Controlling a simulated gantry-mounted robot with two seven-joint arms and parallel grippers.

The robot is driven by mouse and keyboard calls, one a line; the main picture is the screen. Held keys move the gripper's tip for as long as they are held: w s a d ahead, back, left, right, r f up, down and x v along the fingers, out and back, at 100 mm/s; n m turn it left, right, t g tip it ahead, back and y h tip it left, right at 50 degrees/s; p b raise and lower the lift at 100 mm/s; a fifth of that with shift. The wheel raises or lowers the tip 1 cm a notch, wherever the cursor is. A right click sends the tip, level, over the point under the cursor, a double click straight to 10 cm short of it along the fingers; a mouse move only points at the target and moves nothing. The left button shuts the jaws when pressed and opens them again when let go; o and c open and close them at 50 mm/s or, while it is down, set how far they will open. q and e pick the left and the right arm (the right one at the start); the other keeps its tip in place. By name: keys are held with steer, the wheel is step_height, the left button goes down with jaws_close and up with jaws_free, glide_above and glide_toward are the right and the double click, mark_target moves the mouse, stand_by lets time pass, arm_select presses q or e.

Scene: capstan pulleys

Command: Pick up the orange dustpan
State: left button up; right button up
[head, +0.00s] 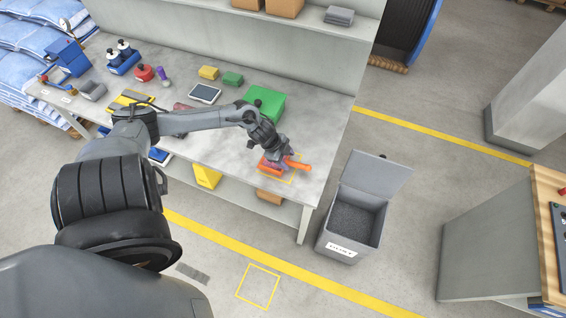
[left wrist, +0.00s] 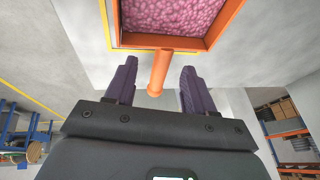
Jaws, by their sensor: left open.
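The orange dustpan (head: 298,165) lies at the near right corner of the grey workbench, within a yellow outlined square, partly hidden by my left gripper (head: 277,158). In the left wrist view the dustpan (left wrist: 235,22) shows an orange rim around a pan of pinkish, pebbly material. Its short round handle (left wrist: 158,72) points toward the gripper. The two purple fingers of my left gripper (left wrist: 159,75) are open, one on each side of the handle, with a visible gap on both sides. My right gripper is not in view.
A green box (head: 265,103) stands just behind the gripper on the workbench (head: 310,120). A grey lidded bin (head: 351,215) with dark granules stands on the floor to the right. A tablet (head: 205,94) and small coloured items lie farther left. A shelf (head: 300,30) runs along the back.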

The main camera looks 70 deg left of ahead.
mark_target(291, 162)
arm_select(q)
steer(key=shift+x, duration=1.8)
steer(key=shift+w+r, duration=0.1)
steer(key=shift+w, duration=0.05)
jaws_close()
